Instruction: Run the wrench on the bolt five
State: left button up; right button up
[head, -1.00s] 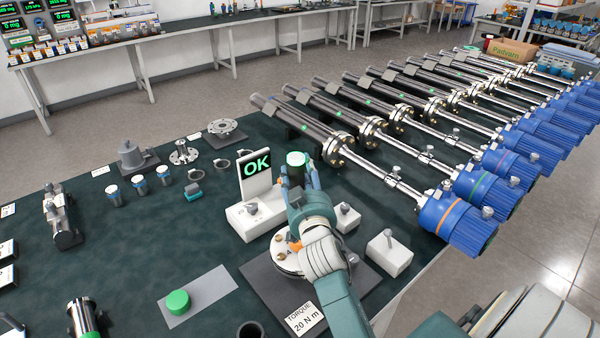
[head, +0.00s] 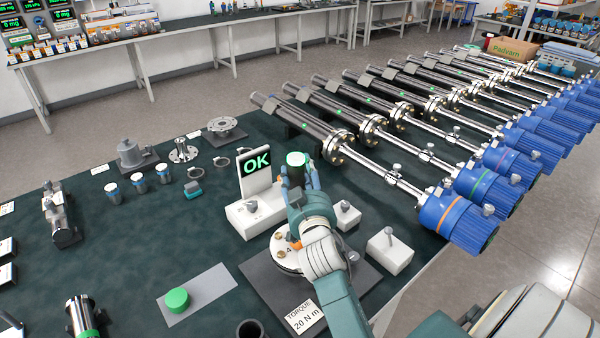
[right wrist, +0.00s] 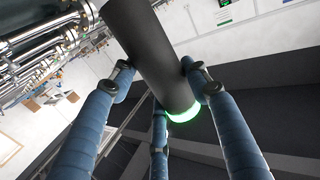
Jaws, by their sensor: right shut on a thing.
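My right gripper (head: 298,185) is shut on the wrench, a dark grey cylinder with a glowing green ring (head: 296,158). In the right wrist view, blue fingers close around the wrench body (right wrist: 150,55). The arm reaches over a round white flange (head: 283,257) with brass bolts on a dark plate. The arm hides much of the flange. A "4" shows beside one bolt, but I cannot tell which bolt is five. I cannot tell whether the wrench's lower end touches a bolt. My left gripper is not in view.
An "OK" display (head: 256,163) stands on a white block left of the wrench. White blocks with grey pegs (head: 388,252) stand right of the arm. A "TORQUE 20 N m" card (head: 304,317) lies in front. Long blue-ended transmitters (head: 458,222) fill the right. A green button (head: 177,299) lies at front left.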

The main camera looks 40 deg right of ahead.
aim_at(301, 163)
jog(key=shift+f, duration=0.15)
jog(key=shift+s+f, duration=0.1)
jog(key=shift+f, duration=0.3)
dwell(0.8)
jog(key=shift+r, duration=0.2)
dwell(0.4)
jog(key=shift+r+p, duration=0.7)
jog(key=shift+p, duration=0.2)
jog(key=shift+r+p, duration=1.45)
jog(key=shift+r, duration=0.3)
jog(key=shift+a, duration=0.1)
